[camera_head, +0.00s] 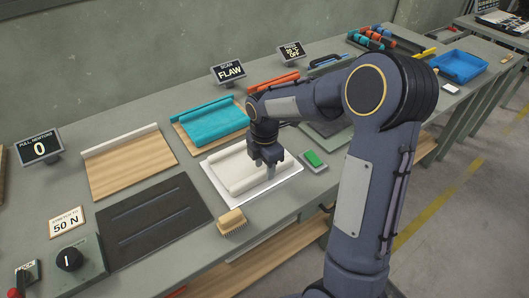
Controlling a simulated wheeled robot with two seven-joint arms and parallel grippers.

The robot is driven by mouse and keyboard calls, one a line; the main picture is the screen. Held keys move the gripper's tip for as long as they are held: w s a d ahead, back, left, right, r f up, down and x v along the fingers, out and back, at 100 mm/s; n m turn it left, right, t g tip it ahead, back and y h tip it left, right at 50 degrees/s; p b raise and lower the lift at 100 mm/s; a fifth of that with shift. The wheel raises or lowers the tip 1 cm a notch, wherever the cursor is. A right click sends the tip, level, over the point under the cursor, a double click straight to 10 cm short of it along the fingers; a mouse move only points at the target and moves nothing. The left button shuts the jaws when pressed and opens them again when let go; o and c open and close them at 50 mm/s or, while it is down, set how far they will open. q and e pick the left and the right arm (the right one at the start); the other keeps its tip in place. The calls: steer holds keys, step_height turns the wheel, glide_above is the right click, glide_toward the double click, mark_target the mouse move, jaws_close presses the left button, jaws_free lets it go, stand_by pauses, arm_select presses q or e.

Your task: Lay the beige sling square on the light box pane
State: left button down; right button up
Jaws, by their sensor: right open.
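The light box pane (243,204) is a white lit rectangle in the middle of the bench. The beige sling (230,168) lies on it, pale cloth with a thicker rolled edge, looking roughly in line with the pane. My right gripper (270,176) points down over the right part of the sling. It is open, and its fingers hide some of the cloth. I cannot tell whether the fingertips touch the cloth. My left gripper is not in view.
A wooden-handled brush (231,222) lies at the pane's front edge. A device with a green top (313,159) stands right of it. A teal sling (213,125) lies behind. A dark slotted mat (153,220) lies left. A blue tray (459,67) stands far right.

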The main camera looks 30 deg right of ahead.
step_height(320, 180, up, 11)
steer(key=s+a+m+t+y, duration=0.2)
steer(key=s+a+m, duration=0.1)
steer(key=s+m, duration=0.7)
steer(key=s+a+m+t+y, duration=0.1)
steer(key=s+a+m+t, duration=0.2)
steer(key=s+m, duration=0.7)
steer(key=shift+s+a+f+m+t+y, duration=0.35)
steer(key=shift+s+a, duration=0.35)
steer(key=shift+s, duration=0.4)
